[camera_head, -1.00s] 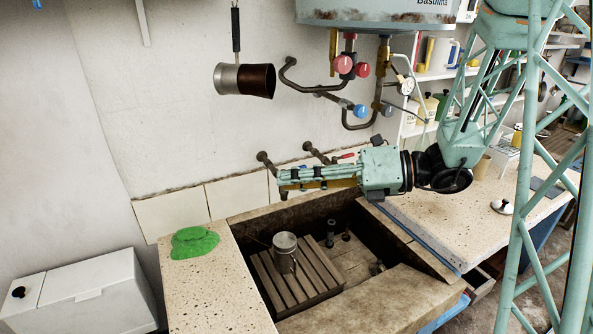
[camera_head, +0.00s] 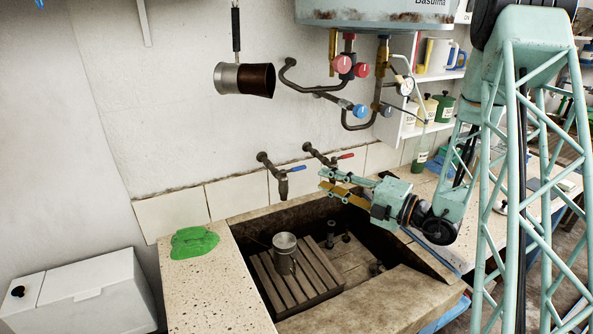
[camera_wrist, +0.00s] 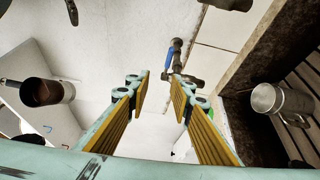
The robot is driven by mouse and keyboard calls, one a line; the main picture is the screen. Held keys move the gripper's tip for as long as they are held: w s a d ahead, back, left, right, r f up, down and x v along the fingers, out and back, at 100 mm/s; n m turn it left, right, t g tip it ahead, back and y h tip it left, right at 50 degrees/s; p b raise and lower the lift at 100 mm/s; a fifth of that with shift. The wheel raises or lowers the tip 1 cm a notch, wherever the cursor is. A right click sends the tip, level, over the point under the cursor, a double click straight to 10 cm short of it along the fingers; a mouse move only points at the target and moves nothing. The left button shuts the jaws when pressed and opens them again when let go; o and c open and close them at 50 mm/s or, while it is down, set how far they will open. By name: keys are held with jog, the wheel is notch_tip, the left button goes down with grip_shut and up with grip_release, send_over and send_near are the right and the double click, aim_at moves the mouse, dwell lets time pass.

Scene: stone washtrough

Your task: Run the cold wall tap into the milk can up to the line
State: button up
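The cold wall tap with a blue lever (camera_head: 297,168) sticks out of the wall above the trough's back edge. In the wrist view its blue lever (camera_wrist: 168,60) shows beyond and between my fingertips. No water shows running. The metal milk can (camera_head: 284,250) stands upright on a slatted rack in the trough, below the tap; it shows at the right in the wrist view (camera_wrist: 280,100). I cannot make out its line or its contents. My gripper (camera_head: 326,182) is open and empty, right of the cold tap and apart from it; the wrist view shows its yellow-padded fingers (camera_wrist: 160,85) spread.
A red-lever tap (camera_head: 345,156) is just behind my gripper. The stone trough (camera_head: 375,304) has the wooden rack (camera_head: 262,277) inside. A green cloth (camera_head: 193,241) lies on the left counter. A pot (camera_head: 243,78) hangs on the wall, and heater pipes (camera_head: 330,97) are above.

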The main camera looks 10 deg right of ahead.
aim_at(301, 169)
jog(key=shift+w+d+f+m+t+h, duration=0.25)
jog(key=shift+d+f+m, duration=0.15)
jog(key=shift+d+f, duration=0.1)
jog(key=shift+w+d+f+m+t+h, duration=0.15)
jog(key=shift+w+d+f+m+h, duration=0.1)
jog(key=shift+d+f+m, duration=0.2)
jog(key=shift+w, duration=0.15)
jog(key=shift+b+x, duration=1.05)
jog(key=shift+x, duration=5.7)
jog(key=shift+a+r, duration=0.1)
grip_shut()
